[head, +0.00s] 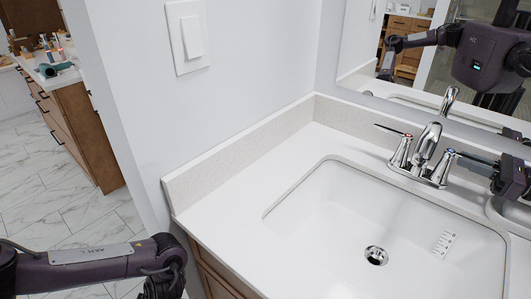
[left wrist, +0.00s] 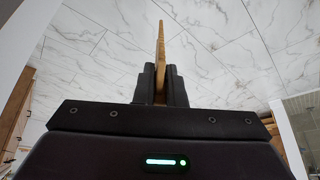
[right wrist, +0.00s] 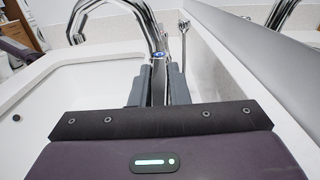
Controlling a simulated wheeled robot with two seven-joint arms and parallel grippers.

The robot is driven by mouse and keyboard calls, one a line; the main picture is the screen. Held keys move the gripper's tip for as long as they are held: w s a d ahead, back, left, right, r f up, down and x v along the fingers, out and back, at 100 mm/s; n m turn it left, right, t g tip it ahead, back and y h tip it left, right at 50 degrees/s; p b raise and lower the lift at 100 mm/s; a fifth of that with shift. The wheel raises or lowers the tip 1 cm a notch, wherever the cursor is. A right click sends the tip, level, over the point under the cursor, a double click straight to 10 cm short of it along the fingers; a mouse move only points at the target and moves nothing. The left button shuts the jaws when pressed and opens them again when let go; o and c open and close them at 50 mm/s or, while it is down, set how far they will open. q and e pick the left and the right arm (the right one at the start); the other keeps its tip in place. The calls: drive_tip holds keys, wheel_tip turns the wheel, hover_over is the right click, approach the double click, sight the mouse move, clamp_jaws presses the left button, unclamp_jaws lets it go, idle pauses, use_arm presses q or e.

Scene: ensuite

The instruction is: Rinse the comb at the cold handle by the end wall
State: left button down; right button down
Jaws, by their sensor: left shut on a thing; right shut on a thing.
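The comb (left wrist: 160,45) is a thin wooden-brown piece, seen edge-on. It stands between the fingers of my left gripper (left wrist: 160,80), which is shut on it. In the head view only my left arm shows at the lower left; the comb is not visible there. The cold handle (head: 449,158), with a blue mark, is on the right side of the chrome faucet (head: 428,145). My right gripper (head: 494,170) is shut on its lever; the blue cap (right wrist: 158,56) shows just beyond the fingers. I see no water under the spout.
The white sink basin (head: 330,215) has a round drain (head: 376,255). A red-marked handle (head: 402,150) is on the faucet's left. A backsplash (head: 240,150) runs along the walls. The mirror (head: 410,75) reflects me. A wooden cabinet (head: 85,130) stands far left beyond the wall's edge.

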drive_tip(key=shift+r, duration=0.1)
drive_tip(key=c, duration=1.4)
unclamp_jaws()
drive_tip(key=shift+d, duration=0.1)
